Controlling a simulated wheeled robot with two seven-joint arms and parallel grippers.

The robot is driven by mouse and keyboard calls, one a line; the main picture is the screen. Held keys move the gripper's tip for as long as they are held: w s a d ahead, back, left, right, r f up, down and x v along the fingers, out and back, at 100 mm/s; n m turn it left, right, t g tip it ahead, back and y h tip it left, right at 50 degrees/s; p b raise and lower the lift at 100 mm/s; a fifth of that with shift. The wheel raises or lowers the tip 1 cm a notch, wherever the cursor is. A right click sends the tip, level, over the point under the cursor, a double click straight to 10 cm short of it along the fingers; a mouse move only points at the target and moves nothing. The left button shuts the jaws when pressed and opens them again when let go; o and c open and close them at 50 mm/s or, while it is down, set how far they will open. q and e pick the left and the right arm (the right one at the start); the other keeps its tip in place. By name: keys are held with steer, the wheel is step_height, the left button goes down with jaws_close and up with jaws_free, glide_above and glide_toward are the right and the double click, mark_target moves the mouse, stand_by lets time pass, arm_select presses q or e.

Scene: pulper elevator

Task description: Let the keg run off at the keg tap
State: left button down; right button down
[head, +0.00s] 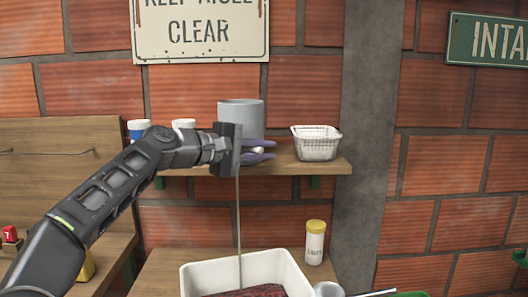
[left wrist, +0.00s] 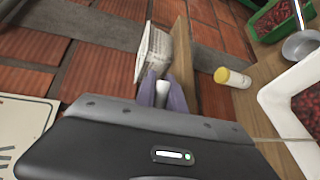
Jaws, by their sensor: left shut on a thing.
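A grey cylindrical keg (head: 241,115) stands on the wooden wall shelf. My left gripper (head: 262,150) is in front of it, its purple-grey fingers shut on a small white piece, which looks like the tap handle (head: 258,150); it also shows between the fingers in the left wrist view (left wrist: 161,92). The tap body is hidden behind the gripper. A thin greyish stream (head: 239,225) hangs straight down from behind the gripper into a white tub (head: 191,276) of dark red fruit. The stream also shows in the left wrist view (left wrist: 285,140). My right gripper is out of view.
A wire basket (head: 316,143) stands on the shelf (head: 300,166) to the right. A yellow-capped shaker (head: 315,242) stands on the counter behind the tub. A metal ladle (head: 328,289) and green trays are at lower right. Jars with blue and white lids stand left on the shelf.

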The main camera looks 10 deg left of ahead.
mark_target(250, 150)
arm_select(q)
steer(key=shift+h, duration=0.3)
steer(key=c, duration=1.7)
jaws_free()
steer(key=shift+s, duration=0.1)
steer(key=b+v, duration=0.2)
steer(key=v, duration=0.5)
steer(key=shift+a, duration=0.2)
steer(key=shift+s+a+r, duration=0.1)
steer(key=shift+s+r, duration=0.05)
steer(key=shift+s, duration=0.1)
